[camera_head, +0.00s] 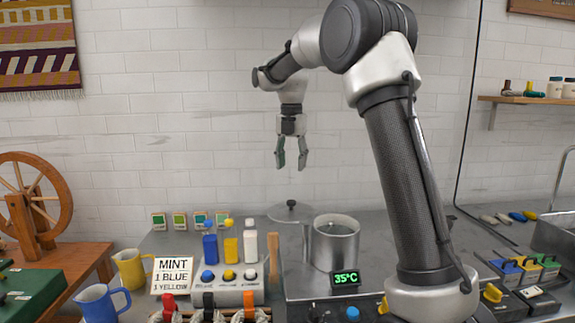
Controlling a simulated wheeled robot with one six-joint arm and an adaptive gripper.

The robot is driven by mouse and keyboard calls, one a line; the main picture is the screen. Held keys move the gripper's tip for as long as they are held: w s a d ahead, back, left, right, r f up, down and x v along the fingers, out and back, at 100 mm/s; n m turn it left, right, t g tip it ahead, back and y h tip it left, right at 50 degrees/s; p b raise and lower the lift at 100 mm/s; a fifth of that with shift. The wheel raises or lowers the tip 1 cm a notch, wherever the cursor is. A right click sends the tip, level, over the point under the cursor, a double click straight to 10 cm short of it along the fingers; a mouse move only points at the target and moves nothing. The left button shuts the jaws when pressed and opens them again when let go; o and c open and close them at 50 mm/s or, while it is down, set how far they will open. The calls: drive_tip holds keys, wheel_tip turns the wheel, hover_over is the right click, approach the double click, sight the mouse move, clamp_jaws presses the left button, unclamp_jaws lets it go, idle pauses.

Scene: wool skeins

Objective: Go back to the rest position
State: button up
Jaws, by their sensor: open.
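My gripper (291,153) hangs from my arm in the upper middle of the head view, pointing down. Its two fingers are spread apart with nothing between them. It is high above the counter, in front of the white tiled wall and apart from everything below it. My arm rises at the right of the view, bends at the top and reaches to the left.
Below stand a steel pot (336,246), a lid (289,211), a sign reading MINT (173,275), and blue (210,248), yellow (231,250) and white (250,246) bottles. A yellow jug (130,269) and a blue jug (101,303) stand left. The air around the gripper is clear.

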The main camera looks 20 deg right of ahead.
wheel_tip(320, 180, down, 4)
drive_tip(key=s+f+m, duration=0.1)
drive_tip(key=s+m, duration=0.2)
drive_tip(key=m, duration=0.9)
drive_tip(key=s+d+m+t, duration=0.2)
drive_tip(key=s+m, duration=0.6)
drive_tip(key=s, duration=0.8)
drive_tip(key=s+d+r+m+t, duration=0.1)
drive_tip(key=s+m, duration=0.7)
drive_tip(key=s, duration=0.8)
drive_tip(key=shift+s+d+t, duration=0.35)
drive_tip(key=shift+d+t, duration=0.35)
drive_tip(key=shift+d, duration=0.05)
drive_tip(key=shift+d, duration=0.1)
